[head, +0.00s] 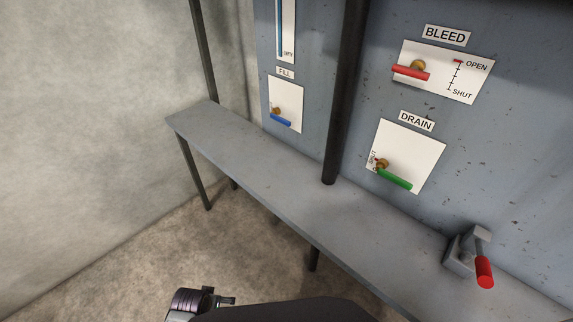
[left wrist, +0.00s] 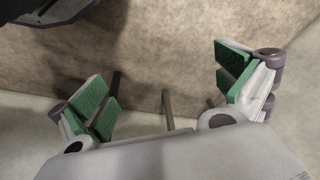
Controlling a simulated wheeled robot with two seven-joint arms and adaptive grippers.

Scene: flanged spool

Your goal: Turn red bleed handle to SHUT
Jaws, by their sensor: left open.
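The red bleed handle (head: 411,73) is a short bar on a brass hub (head: 418,64), on a white plate (head: 480,82) under the BLEED label (head: 446,36) in the head view. It lies roughly level, mostly left of the hub. Right of it is a scale with OPEN at the top and SHUT at the bottom; a red mark (head: 458,61) is at the OPEN end. My left gripper (left wrist: 163,80) is open and empty in the left wrist view, its green-padded fingers wide apart over the floor, away from the handle. My right gripper is not in view.
A grey bench (head: 290,205) runs below the panel. A dark post (head: 345,95) stands left of the BLEED plate. A green drain handle (head: 395,179) is below it, a blue fill handle (head: 281,120) left. A red-gripped lever (head: 485,272) stands on the bench.

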